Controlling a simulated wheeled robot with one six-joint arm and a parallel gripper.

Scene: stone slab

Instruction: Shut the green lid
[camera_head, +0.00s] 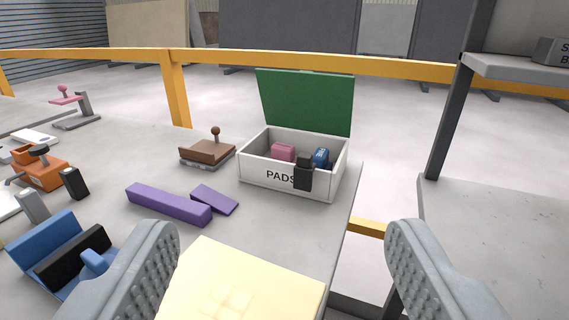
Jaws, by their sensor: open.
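The green lid (307,101) stands raised, roughly upright, at the back of a white box (262,178) marked "PADS". The box sits on the stone slab near its right edge. A dark latch-like piece (304,173) is at the front wall. My gripper (280,245) is open, its two grey ridged fingers wide apart at the bottom of the view. The box is beyond the fingers, and nothing is seen gripped.
A pale yellow block (240,285) lies low between the fingers. Purple pieces (168,203) and a brown stamp-like object (207,151) are left of the box. A blue and black object (60,250) is at the lower left. A yellow rail (400,67) runs behind; a grey shelf post (449,120) stands right.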

